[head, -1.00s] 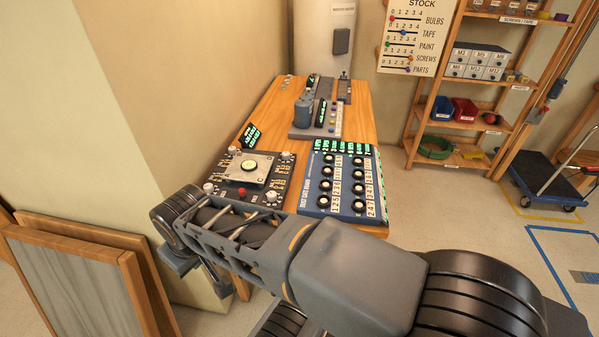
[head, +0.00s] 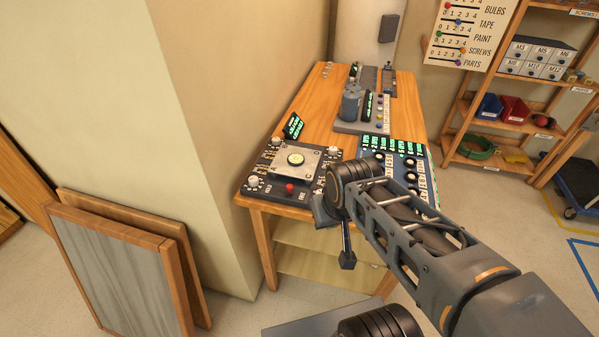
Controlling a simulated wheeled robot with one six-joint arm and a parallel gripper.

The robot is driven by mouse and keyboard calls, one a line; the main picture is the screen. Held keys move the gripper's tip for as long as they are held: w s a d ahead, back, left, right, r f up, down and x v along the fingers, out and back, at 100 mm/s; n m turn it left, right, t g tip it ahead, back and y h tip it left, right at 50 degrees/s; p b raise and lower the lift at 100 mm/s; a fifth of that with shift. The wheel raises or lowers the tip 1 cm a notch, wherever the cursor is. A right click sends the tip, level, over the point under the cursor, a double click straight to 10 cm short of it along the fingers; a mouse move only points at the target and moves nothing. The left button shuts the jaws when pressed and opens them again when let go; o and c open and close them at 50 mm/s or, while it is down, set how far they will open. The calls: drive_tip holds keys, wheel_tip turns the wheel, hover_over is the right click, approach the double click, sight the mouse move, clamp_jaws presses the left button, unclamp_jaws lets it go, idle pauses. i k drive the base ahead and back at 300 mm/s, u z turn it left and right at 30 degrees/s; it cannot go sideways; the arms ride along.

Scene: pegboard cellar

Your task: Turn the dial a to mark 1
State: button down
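A black control panel (head: 262,166) lies at the near left of the wooden bench. It has a metal plate (head: 283,168) with a round pale-centred piece (head: 296,159), light knobs near its corners and a red button (head: 290,188). A blue board (head: 368,153) to its right carries black dials (head: 411,160) beside white scales. My arm hides part of that board. The letters and marks are too small to read, so I cannot tell which dial is a. My gripper (head: 347,260) seems to hang below the arm's far joint, in front of the bench; its fingers are unclear.
Farther back on the wooden bench (head: 316,100) stands a grey device (head: 351,102) with small coloured buttons. A wall corner borders the bench's left side. Framed panels (head: 125,270) lean at lower left. Shelves (head: 470,140) and a blue cart (head: 575,180) stand right.

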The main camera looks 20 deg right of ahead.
sight(253, 181)
drive_tip(key=z, duration=0.15)
drive_tip(key=k, duration=0.4)
drive_tip(key=u, duration=1)
drive_tip(key=i, duration=0.65)
drive_tip(key=z, duration=0.65)
